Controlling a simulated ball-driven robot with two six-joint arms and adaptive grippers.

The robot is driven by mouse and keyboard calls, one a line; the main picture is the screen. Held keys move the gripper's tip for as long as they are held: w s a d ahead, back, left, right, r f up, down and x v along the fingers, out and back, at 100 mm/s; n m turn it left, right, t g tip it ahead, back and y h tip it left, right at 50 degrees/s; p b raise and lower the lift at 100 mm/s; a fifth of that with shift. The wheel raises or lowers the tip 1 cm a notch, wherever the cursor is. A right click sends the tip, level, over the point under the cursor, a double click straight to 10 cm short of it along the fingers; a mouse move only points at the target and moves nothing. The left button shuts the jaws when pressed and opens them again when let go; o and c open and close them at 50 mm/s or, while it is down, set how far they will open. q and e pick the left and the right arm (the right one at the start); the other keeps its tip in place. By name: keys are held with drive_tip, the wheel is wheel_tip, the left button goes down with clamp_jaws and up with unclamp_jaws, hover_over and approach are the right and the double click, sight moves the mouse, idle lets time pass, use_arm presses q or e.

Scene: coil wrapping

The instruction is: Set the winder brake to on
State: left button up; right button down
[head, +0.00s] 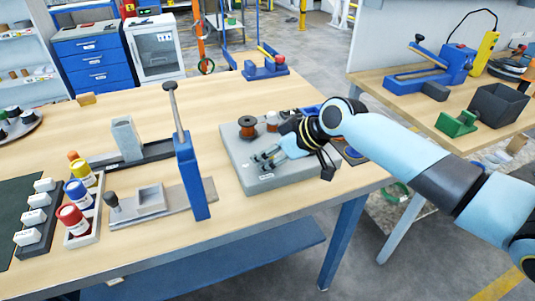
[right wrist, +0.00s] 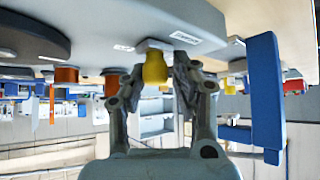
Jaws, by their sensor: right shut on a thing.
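The winder appears to be the grey base (head: 236,158) on the wooden bench, carrying a copper-coloured spool (head: 247,124) and a smaller copper part (head: 272,118). My right gripper (head: 262,160) is low over the front of this base. In the right wrist view, where the scene is upside down, a yellow knob (right wrist: 155,70) on the base sits between the fingers of my right gripper (right wrist: 157,76), which is shut on it. The gripper hides the knob in the head view. I cannot read the brake's setting. My left gripper is out of view.
A blue upright with a lever (head: 192,175) stands left of the base. Paint-like pots (head: 77,193) in a white tray and grey blocks (head: 125,138) are farther left. A second bench (head: 400,105) stands at the right.

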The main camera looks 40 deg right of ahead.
sight(243, 167)
drive_tip(key=shift+w+d, duration=0.1)
drive_tip(key=shift+d, duration=0.05)
drive_tip(key=a, duration=0.2)
drive_tip(key=shift+w+a+f+p, duration=0.15)
drive_tip(key=shift+w+a+p, duration=0.15)
drive_tip(key=shift+w+a, duration=0.05)
drive_tip(key=shift+a+f, duration=0.15)
drive_tip(key=shift+a, duration=0.25)
drive_tip(key=c, duration=1.6)
unclamp_jaws()
drive_tip(key=o, duration=0.5)
drive_tip(key=shift+s, duration=0.2)
drive_tip(key=shift+w+r, duration=0.15)
drive_tip(key=shift+r, duration=0.05)
